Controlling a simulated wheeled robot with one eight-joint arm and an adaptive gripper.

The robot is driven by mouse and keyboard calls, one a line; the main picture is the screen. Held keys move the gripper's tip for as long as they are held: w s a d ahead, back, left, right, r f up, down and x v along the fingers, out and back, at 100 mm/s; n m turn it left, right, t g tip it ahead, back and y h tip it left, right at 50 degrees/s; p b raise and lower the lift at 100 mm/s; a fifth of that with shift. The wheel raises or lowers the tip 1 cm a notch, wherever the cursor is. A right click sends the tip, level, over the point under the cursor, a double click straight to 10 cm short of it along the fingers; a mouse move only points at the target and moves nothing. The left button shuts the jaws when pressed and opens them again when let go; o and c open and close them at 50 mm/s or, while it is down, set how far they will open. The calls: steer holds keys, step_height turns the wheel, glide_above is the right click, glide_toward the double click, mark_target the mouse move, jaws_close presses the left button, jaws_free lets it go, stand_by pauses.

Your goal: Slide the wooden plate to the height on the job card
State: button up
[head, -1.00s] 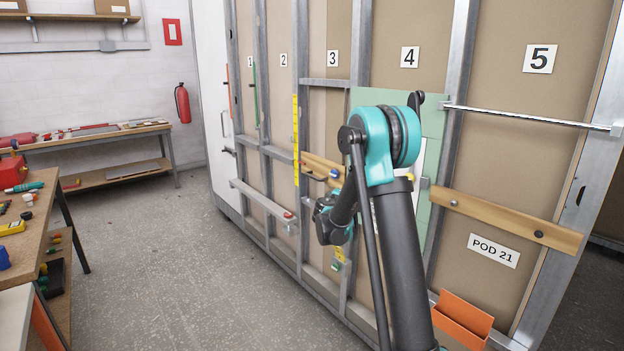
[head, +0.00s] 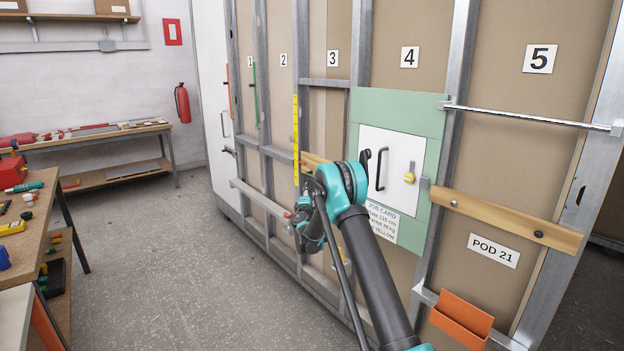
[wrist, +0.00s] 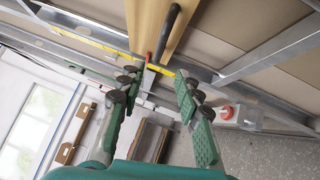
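The wooden plate (head: 311,160) sits between the studs under number 3, mostly hidden by my arm in the head view. In the wrist view the plate (wrist: 152,22) is at the top, with a dark bar-shaped handle (wrist: 169,32) on it. A yellow scale (head: 296,138) runs up the stud at the plate's left. The job card (head: 382,220) hangs under the white panel; its small text seems to give a plate height near 116 cm, not clearly legible. My gripper (wrist: 157,76) is open and empty, its fingers apart and short of the handle.
A metal ledge (head: 258,198) with a red-ended part juts out left of my gripper. A fixed wooden board (head: 505,218), a chrome rail (head: 530,117) and an orange bin (head: 461,319) are at the right. The floor at left is clear up to the workbench.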

steer(key=w, duration=0.4)
steer(key=w+d+r, duration=0.1)
steer(key=w, duration=0.3)
steer(key=w+d, duration=0.1)
steer(key=w, duration=0.4)
steer(key=shift+r, duration=0.4)
steer(key=shift+c, duration=0.3)
jaws_close()
